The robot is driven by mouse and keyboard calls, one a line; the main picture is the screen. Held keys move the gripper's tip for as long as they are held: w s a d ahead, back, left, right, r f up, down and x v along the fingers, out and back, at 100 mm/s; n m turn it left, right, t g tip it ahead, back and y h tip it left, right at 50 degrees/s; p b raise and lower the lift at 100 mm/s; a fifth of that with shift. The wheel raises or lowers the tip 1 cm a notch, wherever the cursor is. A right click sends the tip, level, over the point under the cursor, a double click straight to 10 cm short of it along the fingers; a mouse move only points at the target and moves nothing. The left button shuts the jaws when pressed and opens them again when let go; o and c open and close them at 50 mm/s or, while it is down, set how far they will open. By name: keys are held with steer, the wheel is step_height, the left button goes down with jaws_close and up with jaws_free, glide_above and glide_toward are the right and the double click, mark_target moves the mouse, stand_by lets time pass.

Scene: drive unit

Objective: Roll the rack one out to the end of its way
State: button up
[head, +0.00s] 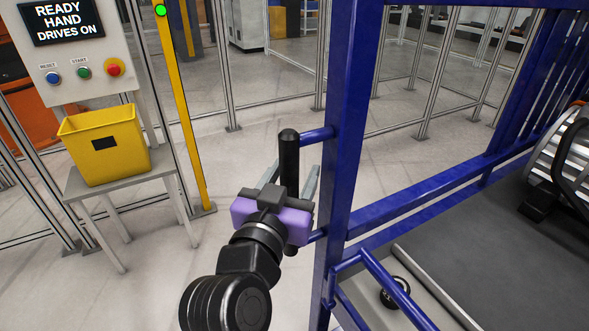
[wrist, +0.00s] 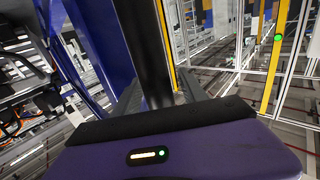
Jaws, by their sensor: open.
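The rack is a blue steel frame (head: 347,130) on wheels, filling the right side of the head view. Its black upright handle (head: 289,155) stands out to the left of the front post on blue brackets. My gripper (head: 292,178), with a purple body, is open at this handle. In the wrist view the handle (wrist: 150,50) stands upright between the two grey fingers, and I see no clear grip on it. One caster (head: 395,291) shows low on the rack.
A yellow bin (head: 105,143) sits on a grey stand (head: 128,178) at left. Above it is a control panel (head: 78,40) reading "READY HAND DRIVES ON". A yellow post (head: 184,110) carries a green light. Mesh fencing stands behind. Open floor lies between stand and rack.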

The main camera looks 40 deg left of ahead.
steer(key=shift+w, duration=0.15)
jaws_close()
stand_by(1.4)
